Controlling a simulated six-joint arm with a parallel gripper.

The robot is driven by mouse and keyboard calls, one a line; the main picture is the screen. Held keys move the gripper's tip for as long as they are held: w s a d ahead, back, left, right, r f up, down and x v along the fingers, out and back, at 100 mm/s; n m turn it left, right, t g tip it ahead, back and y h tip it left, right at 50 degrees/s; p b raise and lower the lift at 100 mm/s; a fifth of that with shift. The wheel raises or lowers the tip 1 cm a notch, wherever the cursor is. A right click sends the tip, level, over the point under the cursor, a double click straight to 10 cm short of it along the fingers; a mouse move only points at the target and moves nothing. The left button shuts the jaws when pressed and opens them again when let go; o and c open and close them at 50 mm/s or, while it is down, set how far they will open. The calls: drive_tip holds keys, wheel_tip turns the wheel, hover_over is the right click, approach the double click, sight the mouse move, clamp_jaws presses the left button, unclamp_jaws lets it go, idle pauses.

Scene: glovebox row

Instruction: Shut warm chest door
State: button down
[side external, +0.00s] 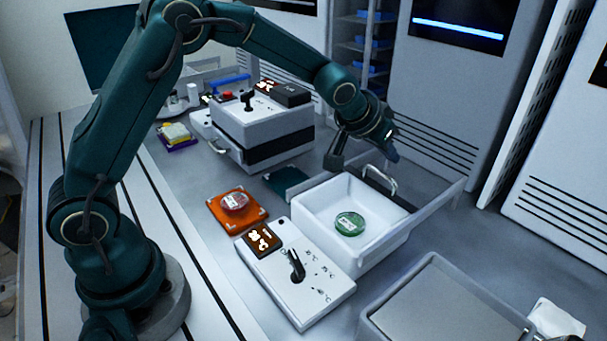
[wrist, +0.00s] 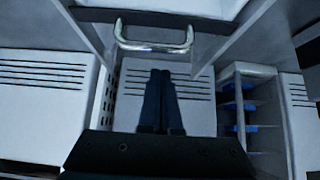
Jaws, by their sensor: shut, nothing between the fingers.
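In the side external view, an open white chest (side external: 313,205) holds a green-lidded dish (side external: 350,223). A metal bar handle (side external: 381,181) stands at its far side, by a dark strip. The handle also shows near the top of the wrist view (wrist: 153,45). My gripper (side external: 393,156) is above and close to the handle; in the wrist view its two dark fingers (wrist: 161,75) are together and empty, just below the handle. Contact with the handle cannot be made out. A control panel (side external: 290,283) with a lit display and black lever sits in front of the chest.
A second white chest (side external: 262,130), with a dark band, stands behind. A grey tray (side external: 378,322) is at the front right. Vented cabinets and a shelf rack (side external: 365,40) line the back.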

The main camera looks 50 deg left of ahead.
drive_tip(key=shift+s+f, duration=0.15)
drive_tip(key=shift+s, duration=0.55)
drive_tip(key=shift+s+f, duration=0.15)
drive_tip(key=shift+s, duration=0.55)
drive_tip(key=shift+s, duration=7.1)
drive_tip(key=shift+f, duration=0.1)
drive_tip(key=shift+w, duration=0.1)
